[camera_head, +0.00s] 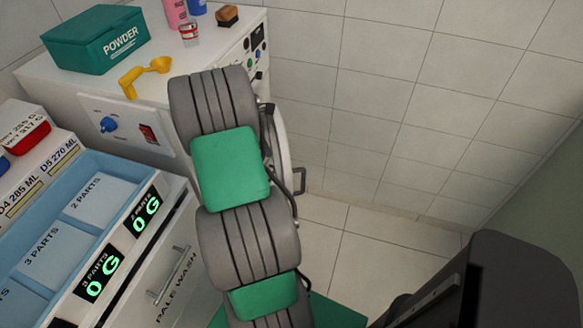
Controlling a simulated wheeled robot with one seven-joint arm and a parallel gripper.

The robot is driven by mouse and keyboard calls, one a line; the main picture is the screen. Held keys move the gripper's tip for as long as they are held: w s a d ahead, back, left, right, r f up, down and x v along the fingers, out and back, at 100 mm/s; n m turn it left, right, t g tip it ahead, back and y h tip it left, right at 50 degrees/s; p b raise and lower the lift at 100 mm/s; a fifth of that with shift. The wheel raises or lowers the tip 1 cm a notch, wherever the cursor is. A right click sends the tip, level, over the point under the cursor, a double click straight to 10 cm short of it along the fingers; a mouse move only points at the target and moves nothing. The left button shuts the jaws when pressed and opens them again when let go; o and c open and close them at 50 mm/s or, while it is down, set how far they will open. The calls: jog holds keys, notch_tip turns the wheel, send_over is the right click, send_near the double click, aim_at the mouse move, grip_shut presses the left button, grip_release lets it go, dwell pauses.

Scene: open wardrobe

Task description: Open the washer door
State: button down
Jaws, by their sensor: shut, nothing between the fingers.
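The washer (225,40) is a white machine at the upper left, its control panel facing right. Its round grey door (283,150) shows only as a curved right-hand rim, seen nearly edge-on. A small dark squared handle (300,180) sticks out from that rim. My grey and green arm crosses in front and hides most of the door and the washer front, so I cannot tell whether the door is fully closed or ajar. My gripper is not visible; the arm's far end covers that area.
A green powder box (95,40), a yellow scoop (145,77), bottles (176,12) and a brush (228,16) stand on top. A blue-lined tray unit (95,200) with displays fills the lower left. Tiled floor (375,255) is clear right of the door, before a tiled wall (400,90).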

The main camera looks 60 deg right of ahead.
aim_at(289, 161)
jog(key=shift+n, duration=0.4)
jog(key=x, duration=1.1)
jog(key=shift+s+d+r, duration=0.2)
jog(key=shift+s+d, duration=0.1)
jog(key=shift+d, duration=0.1)
jog(key=shift+s+d+r, duration=0.25)
jog(key=shift+s+d, duration=0.65)
jog(key=shift+d, duration=0.25)
jog(key=shift+s+d, duration=0.3)
jog(key=shift+d, duration=0.05)
jog(key=shift+d, duration=0.15)
